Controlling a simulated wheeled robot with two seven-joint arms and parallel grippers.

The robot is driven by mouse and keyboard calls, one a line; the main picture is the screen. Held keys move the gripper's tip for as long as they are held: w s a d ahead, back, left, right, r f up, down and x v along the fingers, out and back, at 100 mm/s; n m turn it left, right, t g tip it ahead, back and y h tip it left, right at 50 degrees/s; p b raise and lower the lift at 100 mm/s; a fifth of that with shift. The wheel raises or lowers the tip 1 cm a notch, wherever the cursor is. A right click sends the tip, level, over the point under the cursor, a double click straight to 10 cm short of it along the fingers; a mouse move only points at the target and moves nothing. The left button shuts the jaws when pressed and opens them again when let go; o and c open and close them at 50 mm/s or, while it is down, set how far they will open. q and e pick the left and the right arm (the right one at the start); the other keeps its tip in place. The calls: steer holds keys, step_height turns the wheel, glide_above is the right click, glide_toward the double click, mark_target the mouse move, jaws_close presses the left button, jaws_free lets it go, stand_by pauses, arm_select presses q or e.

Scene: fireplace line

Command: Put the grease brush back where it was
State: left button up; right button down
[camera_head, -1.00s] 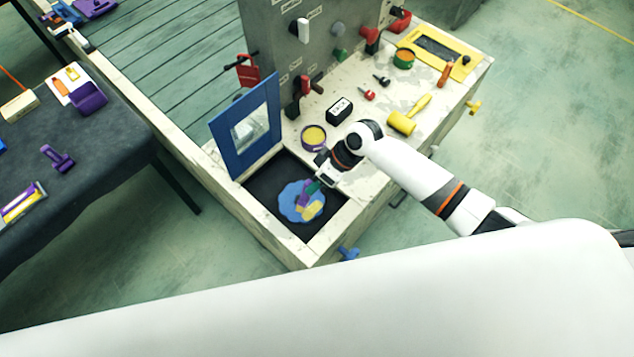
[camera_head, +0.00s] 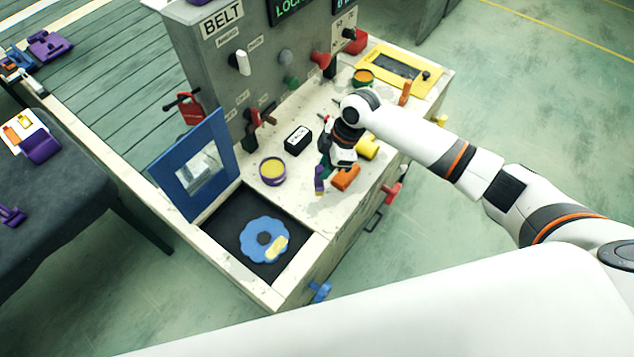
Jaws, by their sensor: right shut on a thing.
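My right gripper (camera_head: 330,160) is over the pale worktop, shut on the grease brush (camera_head: 320,178). The brush shows a green part at the jaws and a purple part hanging below. Whether its tip touches the worktop I cannot tell. A purple tin (camera_head: 273,172) with yellow contents stands to the left of the brush. A green tin (camera_head: 363,78) with orange contents stands farther back. A blue scalloped wheel (camera_head: 256,239) lies in the dark recess, with a yellow patch (camera_head: 277,247) on it. My left gripper is not in view.
A blue framed panel (camera_head: 168,175) stands upright at the recess. An orange block (camera_head: 347,178) lies right beside the brush. A black box (camera_head: 298,139) and a partly hidden yellow mallet (camera_head: 367,148) are near the gripper. A grey control panel (camera_head: 220,80) rises behind.

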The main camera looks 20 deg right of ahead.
steer(key=shift+a+r, duration=0.2)
steer(key=shift+r, duration=0.1)
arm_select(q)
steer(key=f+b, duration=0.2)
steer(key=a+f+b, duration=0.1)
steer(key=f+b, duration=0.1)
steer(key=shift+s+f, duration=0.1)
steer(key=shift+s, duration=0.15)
arm_select(e)
step_height(320, 180, down, 8)
steer(key=shift+r, duration=0.2)
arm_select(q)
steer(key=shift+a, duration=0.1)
arm_select(e)
steer(key=shift+d, duration=0.1)
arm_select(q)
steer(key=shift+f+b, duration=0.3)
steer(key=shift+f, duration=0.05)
arm_select(e)
steer(key=shift+f, duration=0.6)
